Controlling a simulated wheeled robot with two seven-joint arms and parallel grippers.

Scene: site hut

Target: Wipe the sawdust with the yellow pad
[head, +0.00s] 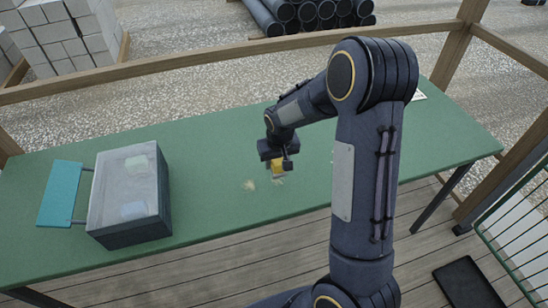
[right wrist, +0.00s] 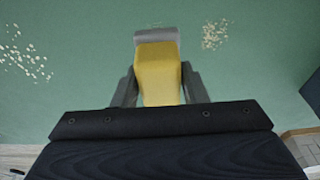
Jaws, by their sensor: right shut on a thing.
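The yellow pad (head: 277,167) is in my right gripper (head: 278,163), over the green table. In the right wrist view the yellow pad (right wrist: 157,72) sits between both fingers, with a grey strip at its far end. I cannot tell whether it touches the table. The right wrist view shows one sawdust patch (right wrist: 22,56) at left and another (right wrist: 214,35) right of the pad. My left gripper is not in view.
A dark grey box (head: 130,230) with a pale and a blue thing inside stands on the left of the green table (head: 215,150). A teal panel (head: 61,194) is beside it. A wooden rail (head: 180,65) runs behind the table. The table between box and gripper is otherwise clear.

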